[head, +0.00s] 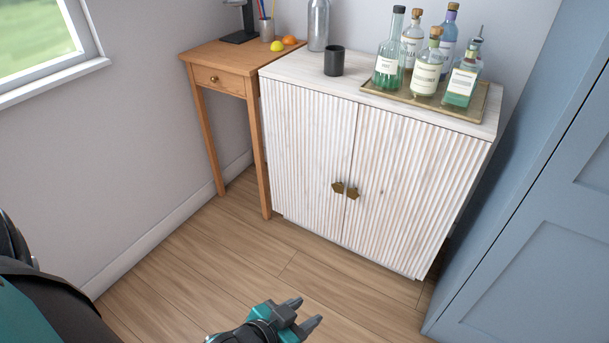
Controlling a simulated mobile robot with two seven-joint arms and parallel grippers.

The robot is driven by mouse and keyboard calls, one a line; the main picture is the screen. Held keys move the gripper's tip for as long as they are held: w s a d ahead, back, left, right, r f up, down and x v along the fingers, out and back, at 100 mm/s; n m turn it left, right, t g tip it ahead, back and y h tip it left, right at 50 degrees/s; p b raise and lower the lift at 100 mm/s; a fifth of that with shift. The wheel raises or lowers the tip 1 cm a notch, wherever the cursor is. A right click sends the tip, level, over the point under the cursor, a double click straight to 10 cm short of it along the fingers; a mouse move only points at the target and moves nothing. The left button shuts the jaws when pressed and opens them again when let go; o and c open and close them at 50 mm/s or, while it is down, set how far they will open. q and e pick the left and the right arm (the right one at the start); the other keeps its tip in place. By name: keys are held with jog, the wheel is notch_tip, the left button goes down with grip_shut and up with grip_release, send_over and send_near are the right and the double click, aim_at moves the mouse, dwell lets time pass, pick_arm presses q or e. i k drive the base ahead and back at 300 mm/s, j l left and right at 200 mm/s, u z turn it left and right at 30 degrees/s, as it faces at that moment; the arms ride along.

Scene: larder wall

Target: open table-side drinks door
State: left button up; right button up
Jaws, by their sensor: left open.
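The drinks cabinet is white and fluted, with two doors that both look shut. The table-side door (305,150) is the left one, beside the wooden side table (221,58). Its small brass knob (338,187) sits at its right edge, close to the other door's brass knob (353,193). The right door (408,180) is next to it. My left gripper (305,312) is open and empty, low in the picture over the floor, in front of the cabinet and apart from both knobs. My right gripper is not in view.
A gold tray (376,91) with several bottles, a dark cup (334,61) and a grey bottle (318,25) stand on the cabinet top. A blue-grey panelled unit (540,200) stands close on the right. The wood floor (230,260) before the doors is clear.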

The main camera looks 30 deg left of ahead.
aim_at(310, 134)
jog(key=i+j+u, duration=0.25)
jog(key=i+j, duration=0.5)
jog(key=i+j+u, duration=0.3)
jog(key=i+j, duration=0.5)
